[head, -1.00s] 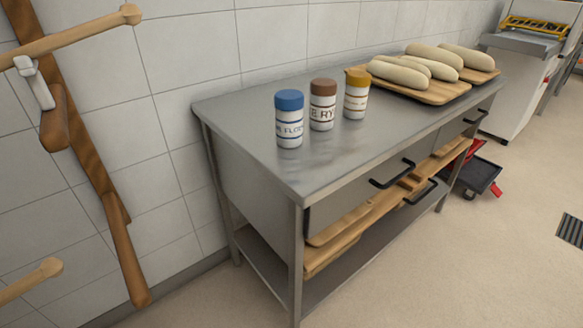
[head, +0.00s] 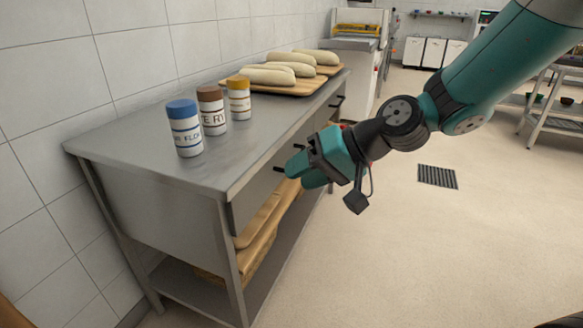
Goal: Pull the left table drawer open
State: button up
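The steel table (head: 130,150) stands against the tiled wall. Its left drawer front (head: 255,190) shows at a steep angle below the tabletop's front edge and looks flush with the table. One end of that drawer's black handle (head: 279,169) shows just left of my gripper's teal fingers. My gripper (head: 300,170) is in front of the drawer, with its fingers at the handle and covering most of it. Whether the fingers touch or enclose the handle cannot be made out, nor whether they are open or shut.
On the tabletop stand a blue-lidded jar (head: 184,128), a brown-lidded jar (head: 211,110) and a yellow-lidded jar (head: 239,98). Behind them are dough loaves on wooden boards. More boards (head: 250,250) fill the space below the drawer. The floor (head: 430,260) to the right is clear.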

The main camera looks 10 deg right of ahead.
jog(key=w+d+f+m+t+h+b, duration=0.2)
jog(key=w+d+f+m+t+b, duration=0.1)
jog(key=w+d+f+m+t, duration=0.95)
jog(key=w+a+g, duration=0.1)
jog(key=w+a, duration=0.1)
jog(key=w, duration=0.3)
jog(key=w+a+f+g, duration=0.1)
jog(key=w+a, duration=0.1)
jog(key=w, duration=0.4)
jog(key=w+a+n+g, duration=0.1)
jog(key=w+a, duration=0.1)
jog(key=w, duration=0.3)
jog(key=shift+w+a+f+g+p, duration=0.15)
jog(key=shift+w+f+g+p, duration=0.1)
jog(key=shift+f+p, duration=0.1)
jog(key=shift+c, duration=0.4)
jog(key=shift+s, duration=0.1)
grip_shut()
